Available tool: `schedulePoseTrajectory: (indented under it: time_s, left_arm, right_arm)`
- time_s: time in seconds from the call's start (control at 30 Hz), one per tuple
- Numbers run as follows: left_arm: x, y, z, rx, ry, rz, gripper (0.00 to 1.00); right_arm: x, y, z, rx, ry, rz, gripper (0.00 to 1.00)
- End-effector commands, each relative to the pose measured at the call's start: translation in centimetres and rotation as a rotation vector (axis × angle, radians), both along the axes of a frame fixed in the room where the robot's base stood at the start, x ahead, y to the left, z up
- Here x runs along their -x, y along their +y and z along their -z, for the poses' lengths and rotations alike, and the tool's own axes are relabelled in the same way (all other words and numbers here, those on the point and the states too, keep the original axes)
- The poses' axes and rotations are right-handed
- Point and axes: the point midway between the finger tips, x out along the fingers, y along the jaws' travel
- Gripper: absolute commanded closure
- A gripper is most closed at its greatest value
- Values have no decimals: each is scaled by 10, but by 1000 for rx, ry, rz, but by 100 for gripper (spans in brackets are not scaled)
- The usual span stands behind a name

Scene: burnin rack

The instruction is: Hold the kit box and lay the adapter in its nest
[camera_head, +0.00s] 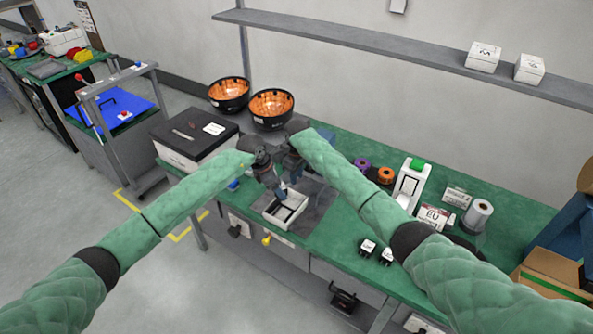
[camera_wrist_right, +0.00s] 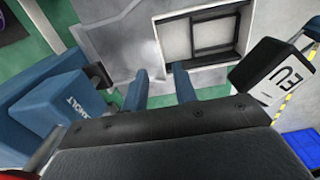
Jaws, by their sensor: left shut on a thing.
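The white kit box (camera_head: 283,212) stands on a grey mat on the green bench; its dark compartments also show at the top of the right wrist view (camera_wrist_right: 203,34). My left gripper (camera_head: 269,181) is above the box's left side, shut on the adapter, a black block with a white "EU" label (camera_wrist_right: 272,82). The adapter is tilted and clear of the box; its hold is hidden in the right wrist view. My right gripper (camera_wrist_right: 162,77) is open, its blue fingers apart and pointing towards one edge of the box. I cannot tell whether they touch it.
Two black labelled blocks (camera_head: 377,251) lie near the bench's front edge. Orange-lined bowls (camera_head: 271,106) and a black-lidded box (camera_head: 190,140) stand behind and left. Tape rolls (camera_head: 386,175) and a white device (camera_head: 410,184) stand right. A blue object (camera_wrist_right: 62,100) is close beside my right gripper.

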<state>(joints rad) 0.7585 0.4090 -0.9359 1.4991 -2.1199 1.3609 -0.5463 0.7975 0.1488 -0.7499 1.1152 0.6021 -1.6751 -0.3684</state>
Motion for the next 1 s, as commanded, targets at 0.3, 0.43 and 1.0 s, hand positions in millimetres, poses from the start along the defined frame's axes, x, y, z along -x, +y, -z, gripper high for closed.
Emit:
schedulePoseTrajectory:
  time_s: [0.3, 0.43, 1.0]
  left_arm:
    - [0, 0, 0, 0, 0, 0, 57]
    - [0, 0, 0, 0, 0, 0, 57]
    - [0, 0, 0, 0, 0, 0, 57]
  right_arm:
    - [0, 0, 52, 0, 1, 0, 72]
    - [0, 0, 70, 0, 1, 0, 72]
    - [0, 0, 95, -1, -1, -1, 72]
